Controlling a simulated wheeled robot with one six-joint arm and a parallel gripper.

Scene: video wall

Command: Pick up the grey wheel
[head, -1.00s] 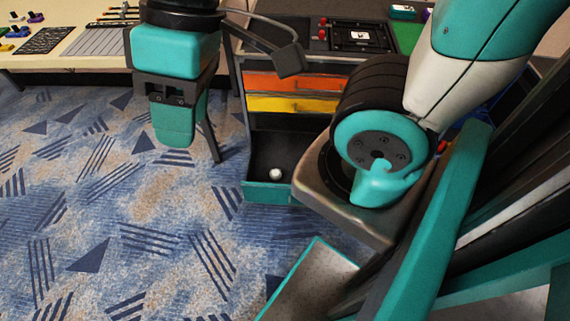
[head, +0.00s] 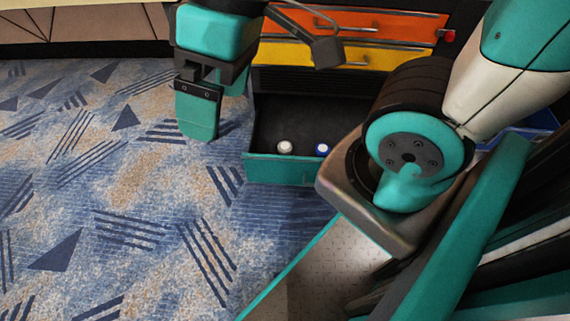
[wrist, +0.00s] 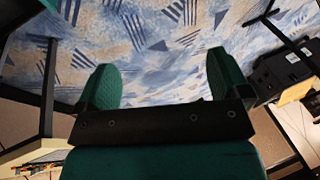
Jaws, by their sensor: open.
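A small round whitish-grey object (head: 284,147), which may be the grey wheel, lies in the open bottom drawer (head: 262,170) in the head view. Its exact shape is too small to tell. A small blue-and-white round object (head: 322,149) lies to its right in the same drawer. My gripper (head: 218,108) hangs up and to the left of the drawer, apart from both objects. In the wrist view my gripper (wrist: 163,72) has its two teal fingers spread, with only carpet between them. Neither small object can be made out in the wrist view.
An orange drawer (head: 360,20) and a yellow drawer (head: 310,52) are shut above the open one. My arm blocks the drawer's right end. Patterned blue carpet (head: 110,200) is clear to the left. A dark box (wrist: 282,72) shows at right in the wrist view.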

